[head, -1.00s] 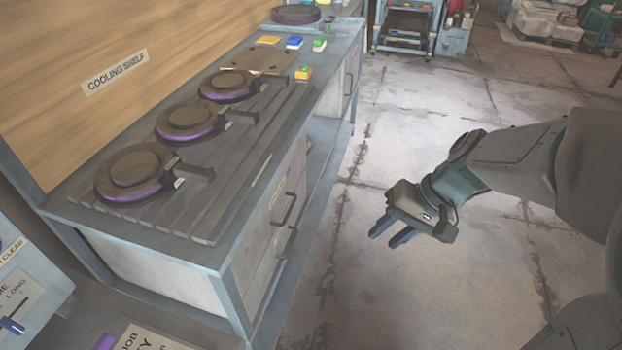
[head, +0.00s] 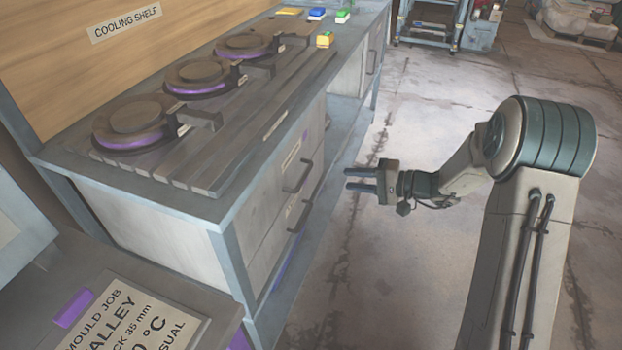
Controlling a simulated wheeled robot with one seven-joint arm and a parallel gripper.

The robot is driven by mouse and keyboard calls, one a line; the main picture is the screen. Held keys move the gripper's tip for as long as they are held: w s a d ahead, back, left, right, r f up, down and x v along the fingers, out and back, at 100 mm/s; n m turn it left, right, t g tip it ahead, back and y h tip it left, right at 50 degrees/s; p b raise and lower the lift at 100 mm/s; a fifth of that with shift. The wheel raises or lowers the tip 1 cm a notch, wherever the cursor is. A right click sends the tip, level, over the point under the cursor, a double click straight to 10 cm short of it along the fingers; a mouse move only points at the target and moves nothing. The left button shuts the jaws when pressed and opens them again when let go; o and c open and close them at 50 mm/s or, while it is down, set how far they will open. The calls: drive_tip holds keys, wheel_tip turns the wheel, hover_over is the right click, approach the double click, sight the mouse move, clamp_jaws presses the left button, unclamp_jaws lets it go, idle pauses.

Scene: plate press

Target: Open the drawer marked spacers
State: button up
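The bench under the cooling shelf has drawers in its right-hand face. The upper drawer (head: 283,192) has a dark bar handle (head: 299,178) and a pale label (head: 291,155) too slanted to read. A lower drawer (head: 274,247) has its own handle (head: 301,217) and a label (head: 291,212), also unreadable. Both look closed, so I cannot tell which is marked spacers. My gripper (head: 357,179) is to the right of the handles, apart from them. Its two fingers point left toward the drawer face, with a gap between them and nothing held.
Three round moulds with purple bands, one of them here (head: 135,125), sit on the slatted bench top (head: 215,165). A job card (head: 135,325) lies at lower left. Small coloured blocks (head: 325,40) are at the back. The floor (head: 420,130) right of the bench is clear.

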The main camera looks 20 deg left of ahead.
drive_tip(key=s+x, duration=0.1)
drive_tip(key=x, duration=1.1)
drive_tip(key=shift+w+b, duration=0.35)
drive_tip(key=shift+b, duration=0.1)
drive_tip(key=shift+a, duration=0.15)
clamp_jaws()
